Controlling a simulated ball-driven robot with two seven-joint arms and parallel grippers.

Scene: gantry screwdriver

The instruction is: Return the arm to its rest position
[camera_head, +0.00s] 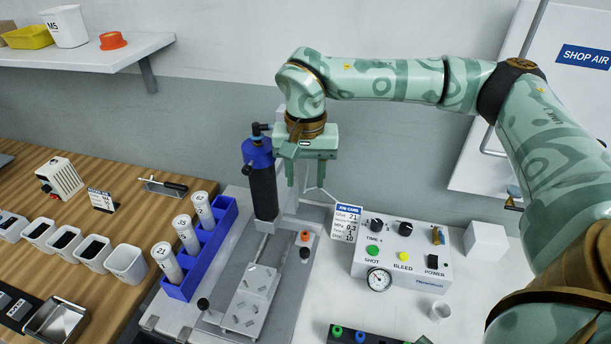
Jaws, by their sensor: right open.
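My right arm (390,80) comes in from the right, bends over the workbench and ends in my right gripper (305,178), which points down. Its two fingers are apart, with nothing visible between them. The gripper hangs just right of the blue and black gantry screwdriver (263,190) and partly in front of its stand; I cannot tell whether they touch. My left gripper is out of view.
A dispenser box (405,268) with knobs and a gauge stands right of the job card (346,222). Left are a fixture plate (248,300), a blue rack (222,238) with white tubes, and several bins (126,262). A shelf (110,58) hangs upper left.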

